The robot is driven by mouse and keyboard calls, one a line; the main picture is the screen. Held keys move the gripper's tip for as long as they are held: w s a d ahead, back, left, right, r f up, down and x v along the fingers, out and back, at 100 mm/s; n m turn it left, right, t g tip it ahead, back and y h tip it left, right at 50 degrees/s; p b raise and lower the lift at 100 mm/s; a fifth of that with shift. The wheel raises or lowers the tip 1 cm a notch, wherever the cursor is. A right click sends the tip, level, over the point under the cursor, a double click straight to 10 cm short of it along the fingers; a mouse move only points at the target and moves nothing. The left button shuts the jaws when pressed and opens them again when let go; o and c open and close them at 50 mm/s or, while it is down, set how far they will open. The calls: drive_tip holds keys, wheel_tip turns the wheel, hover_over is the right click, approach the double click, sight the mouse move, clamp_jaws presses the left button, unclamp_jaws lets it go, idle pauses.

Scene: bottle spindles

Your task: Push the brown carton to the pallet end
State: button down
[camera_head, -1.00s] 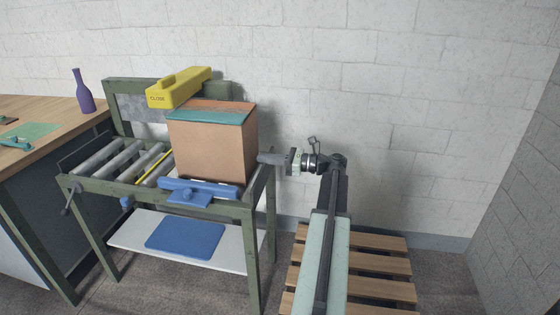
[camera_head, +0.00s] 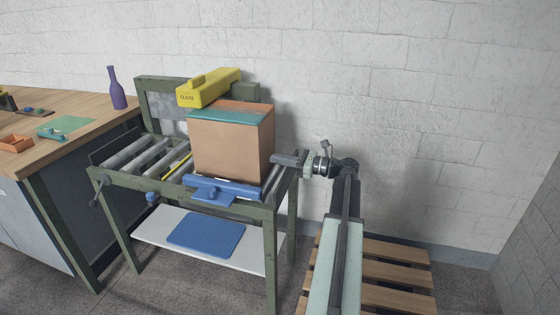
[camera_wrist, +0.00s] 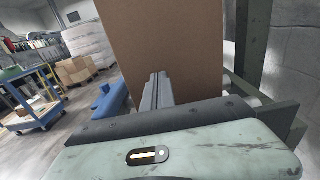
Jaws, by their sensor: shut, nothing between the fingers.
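The brown carton (camera_head: 230,145) stands upright on the roller table (camera_head: 130,172), near its right end. Its top has orange and teal bands. My gripper (camera_head: 276,160) is shut and empty at the carton's right side. In the wrist view, the closed fingers (camera_wrist: 158,82) point at the carton's face (camera_wrist: 165,35). The fingertips look touching or nearly so. The wooden pallet (camera_head: 385,270) lies on the floor to the right of the table, partly behind my arm.
A yellow piece marked CLOSE (camera_head: 208,88) sits above and behind the carton. A blue clamp-like part (camera_head: 222,190) runs along the table's front edge. A workbench (camera_head: 85,110) with a purple bottle (camera_head: 117,88) adjoins on the left.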

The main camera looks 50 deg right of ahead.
drive_tip(key=v, duration=1.4)
